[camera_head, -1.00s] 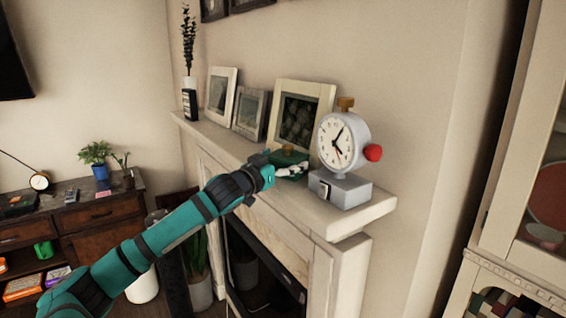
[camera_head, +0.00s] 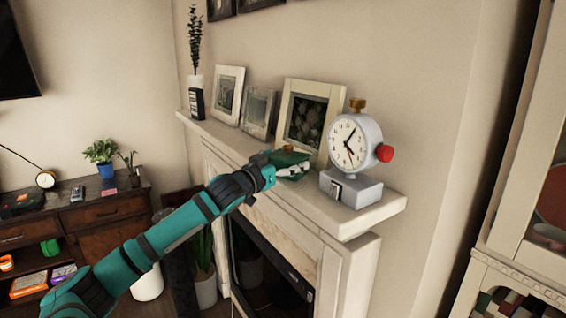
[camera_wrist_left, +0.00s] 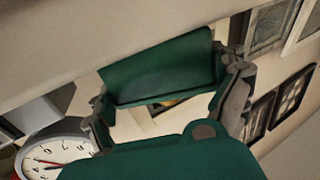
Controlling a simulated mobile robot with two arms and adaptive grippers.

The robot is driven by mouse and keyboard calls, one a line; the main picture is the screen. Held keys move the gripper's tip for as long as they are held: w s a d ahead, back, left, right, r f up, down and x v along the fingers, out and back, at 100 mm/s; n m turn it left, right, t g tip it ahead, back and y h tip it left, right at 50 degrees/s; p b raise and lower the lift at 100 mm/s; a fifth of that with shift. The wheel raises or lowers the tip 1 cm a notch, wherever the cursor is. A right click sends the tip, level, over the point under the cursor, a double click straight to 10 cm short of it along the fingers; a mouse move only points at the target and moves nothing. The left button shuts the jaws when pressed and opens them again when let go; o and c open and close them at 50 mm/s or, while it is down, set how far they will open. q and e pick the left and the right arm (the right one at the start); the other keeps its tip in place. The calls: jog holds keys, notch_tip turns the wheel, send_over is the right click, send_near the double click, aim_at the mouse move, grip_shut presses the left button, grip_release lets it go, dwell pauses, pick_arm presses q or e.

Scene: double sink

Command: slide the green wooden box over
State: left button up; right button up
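The green wooden box (camera_head: 291,158) is on the mantel between the photo frames and the clock, with a gold-coloured piece on top. My left gripper (camera_head: 287,172) reaches it from the front left, and its fingers hide part of the box. In the left wrist view, the box (camera_wrist_left: 160,66) lies across the gap between my fingers (camera_wrist_left: 165,95), one at each end; the fingers are spread to about its width and appear to touch it. Whether the box rests flat on the mantel is hidden. My right gripper is not in view.
A white clock (camera_head: 354,141) with a red knob stands on its grey base (camera_head: 350,188) close right of the box. Framed pictures (camera_head: 307,117) lean on the wall behind and to the left. A vase (camera_head: 195,92) stands at the far end. The mantel's front edge (camera_head: 305,207) is near.

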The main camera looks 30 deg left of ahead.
pick_arm(q)
jog(key=shift+w+d, duration=0.15)
jog(key=shift+d, duration=0.1)
jog(key=shift+s+a, duration=0.15)
jog(key=shift+s, duration=0.35)
jog(key=s, duration=1.1)
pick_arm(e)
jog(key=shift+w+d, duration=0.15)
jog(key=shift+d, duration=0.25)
